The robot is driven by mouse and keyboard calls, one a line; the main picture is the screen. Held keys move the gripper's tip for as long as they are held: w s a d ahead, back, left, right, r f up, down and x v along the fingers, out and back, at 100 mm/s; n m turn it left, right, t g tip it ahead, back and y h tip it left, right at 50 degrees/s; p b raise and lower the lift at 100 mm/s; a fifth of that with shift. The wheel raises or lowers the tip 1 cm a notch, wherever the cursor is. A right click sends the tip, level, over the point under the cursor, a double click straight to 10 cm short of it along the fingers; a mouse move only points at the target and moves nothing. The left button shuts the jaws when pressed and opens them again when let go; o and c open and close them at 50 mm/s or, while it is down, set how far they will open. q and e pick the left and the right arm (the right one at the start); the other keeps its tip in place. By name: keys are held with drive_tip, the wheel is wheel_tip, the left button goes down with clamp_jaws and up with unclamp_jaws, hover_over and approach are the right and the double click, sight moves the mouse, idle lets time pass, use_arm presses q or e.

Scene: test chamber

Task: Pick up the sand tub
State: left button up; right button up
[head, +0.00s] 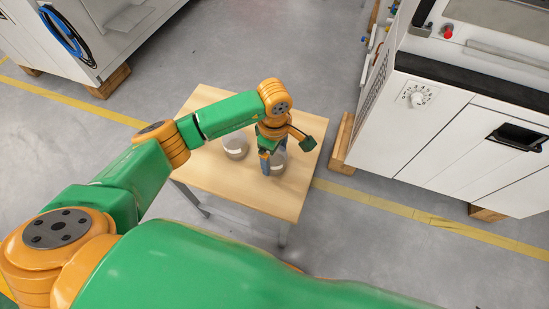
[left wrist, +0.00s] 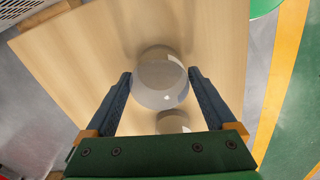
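Two round, greyish tubs stand on the wooden table. One tub (head: 279,163) is at my left gripper (head: 271,160), partly hidden by it; the other tub (head: 235,147) stands to its left. In the left wrist view, one tub (left wrist: 160,80) lies between the two spread fingers of my left gripper (left wrist: 160,74), close to both tips. I cannot tell whether they touch it. Another tub (left wrist: 173,121) is partly hidden by the gripper's green body. Which tub holds sand cannot be told. My right gripper is not in view.
The small wooden table (head: 215,181) is otherwise bare. A white machine (head: 440,130) on wooden blocks stands to its right, and another white cabinet (head: 115,35) with a blue hose stands at the upper left. Grey floor with yellow lines lies around the table.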

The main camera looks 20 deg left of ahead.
use_arm(q)
drive_tip(key=c, duration=1)
drive_tip(key=shift+c, duration=0.2)
drive_tip(key=shift+r, duration=0.1)
